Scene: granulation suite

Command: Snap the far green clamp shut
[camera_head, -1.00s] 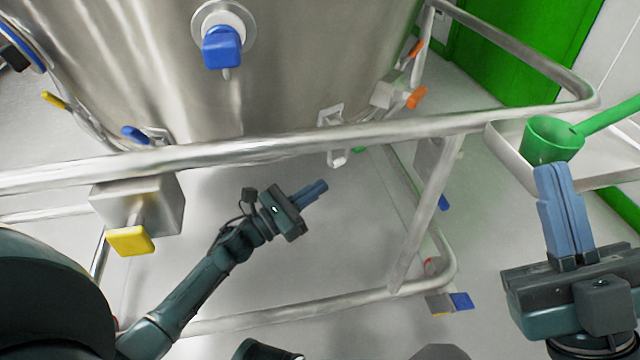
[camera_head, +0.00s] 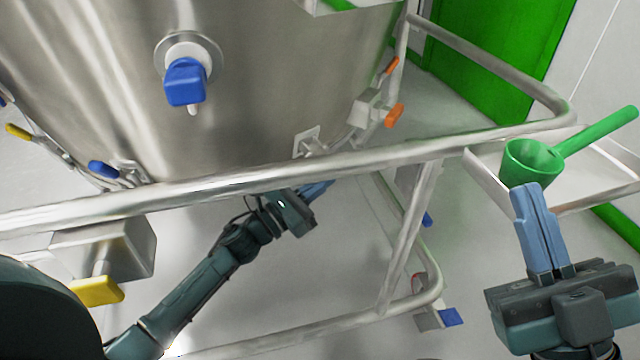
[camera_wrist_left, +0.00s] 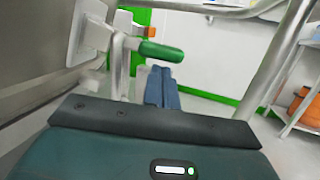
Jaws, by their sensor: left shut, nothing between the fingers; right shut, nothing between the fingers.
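In the left wrist view a green clamp handle (camera_wrist_left: 160,52) juts sideways from a pale metal bracket (camera_wrist_left: 92,35) on the vessel wall. My left gripper (camera_wrist_left: 162,72) has its blue fingers together, just below and beyond the handle in the picture; contact cannot be told. In the head view my left gripper (camera_head: 322,186) is under the rail, partly hidden by it, close below a bracket (camera_head: 308,143) low on the steel vessel (camera_head: 270,80). The green handle does not show there. My right gripper (camera_head: 526,190) is shut and empty at the right.
A steel rail (camera_head: 400,153) runs around the vessel, above my left arm. A green scoop (camera_head: 530,162) lies on a white tray (camera_head: 590,190) at the right, close behind my right fingertips in the picture. Orange (camera_head: 394,115), blue (camera_head: 185,82) and yellow (camera_head: 98,291) handles are around.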

